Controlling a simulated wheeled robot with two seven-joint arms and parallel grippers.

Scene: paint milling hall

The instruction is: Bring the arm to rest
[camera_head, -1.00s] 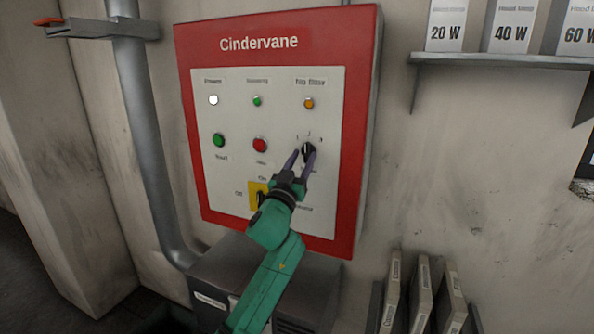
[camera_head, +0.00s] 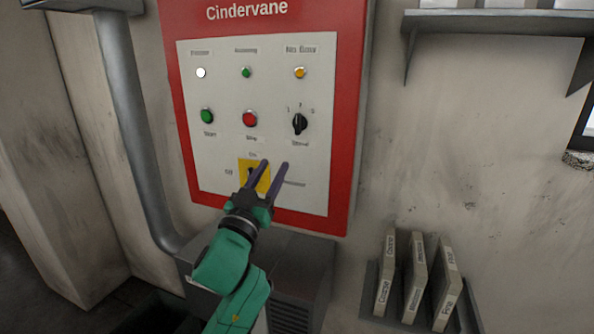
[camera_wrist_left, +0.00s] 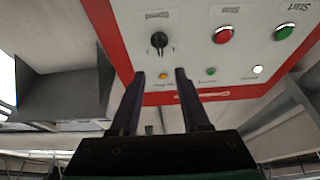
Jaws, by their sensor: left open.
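My left gripper (camera_head: 272,167) is open and empty, its two dark purple fingers in front of the lower part of the red-framed Cindervane panel (camera_head: 343,150). It partly covers the yellow switch plate (camera_head: 246,178). The black rotary knob (camera_head: 299,123) is above the fingertips and apart from them. In the left wrist view the open fingers (camera_wrist_left: 159,76) point toward the panel, and the knob (camera_wrist_left: 159,41) shows beyond the gap between them. My right gripper is in neither view.
A grey cabinet (camera_head: 305,262) stands below the panel. A pipe (camera_head: 131,130) runs down the wall at left. A shelf (camera_head: 490,20) is at upper right. Several labelled slabs (camera_head: 414,275) stand in a rack at lower right. The wall between shelf and rack is bare.

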